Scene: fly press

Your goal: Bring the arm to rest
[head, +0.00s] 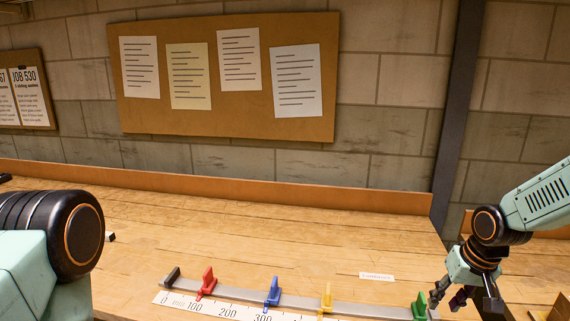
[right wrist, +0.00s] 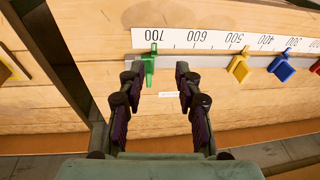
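My right gripper (head: 460,298) is over the bench's right front, beside the green slider (head: 420,305) of the ruled rail. In the right wrist view my right gripper (right wrist: 158,76) is open, its two fingers apart with nothing held. The green slider (right wrist: 149,66) shows near the left fingertip, by the 700 mark; I cannot tell whether they touch. Part of my left arm shows at the left of the head view, but its gripper is out of the picture.
A rail with a white scale (head: 228,312) carries red (head: 207,283), blue (head: 273,292) and yellow (head: 327,299) sliders. A small white label (head: 376,276) lies on the wooden bench (head: 250,230). The bench behind the rail is mostly clear. A dark post (head: 459,110) stands at the right.

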